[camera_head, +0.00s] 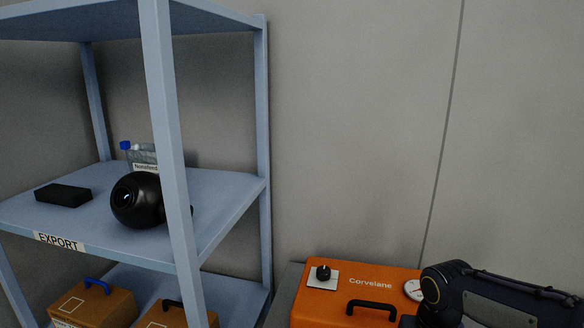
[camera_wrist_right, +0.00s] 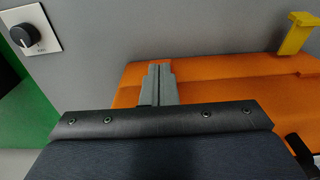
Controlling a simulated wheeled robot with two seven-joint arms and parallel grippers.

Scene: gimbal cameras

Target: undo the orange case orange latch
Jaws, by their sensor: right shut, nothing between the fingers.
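The orange case, marked "Corvelane" (camera_head: 345,270), sits at the bottom of the head view, with a black handle (camera_head: 371,307) on it. My right arm (camera_head: 500,300) reaches across its right side, and the right gripper is out of that view. In the right wrist view, my right gripper (camera_wrist_right: 160,72) is shut and empty, its grey fingers in front of the orange case (camera_wrist_right: 220,80). A yellow latch (camera_wrist_right: 297,35) stands at the case's far right edge. I cannot clearly make out an orange latch; the fingers and wrist hide part of the case. My left gripper is not in view.
A black knob on a white plate (camera_wrist_right: 25,36) and a green surface (camera_wrist_right: 20,95) are at the wrist view's left. A blue shelf rack (camera_head: 225,215) stands left of the case in the head view. The wall (camera_head: 350,130) behind is bare.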

